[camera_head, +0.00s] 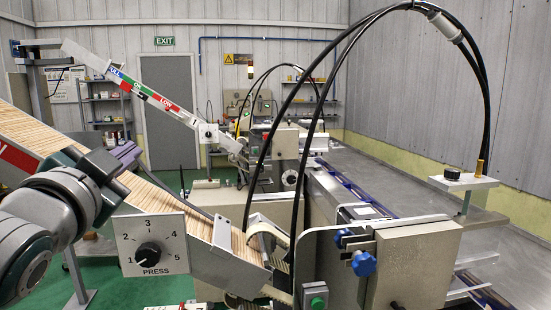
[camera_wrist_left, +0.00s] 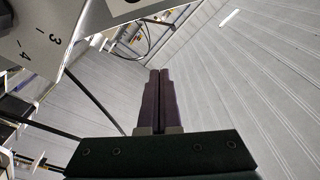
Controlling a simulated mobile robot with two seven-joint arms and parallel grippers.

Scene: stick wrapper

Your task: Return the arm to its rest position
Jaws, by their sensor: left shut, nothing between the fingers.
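My left arm (camera_head: 45,215) comes in from the left edge of the head view, in front of the stick conveyor. Its gripper (camera_head: 128,151), with purple fingers, is raised over the sloping chute, behind the press dial. In the left wrist view the two purple fingers (camera_wrist_left: 159,74) lie side by side, shut and empty, with grey corrugated wall beyond them. They touch nothing that I can see. My right arm and gripper are not in view.
The PRESS dial panel (camera_head: 150,245) stands close to my left arm, and it also shows in the left wrist view (camera_wrist_left: 35,40). The stick conveyor (camera_head: 30,140) slopes down behind the arm. Black cables (camera_head: 300,100) arch over the machine (camera_head: 410,265).

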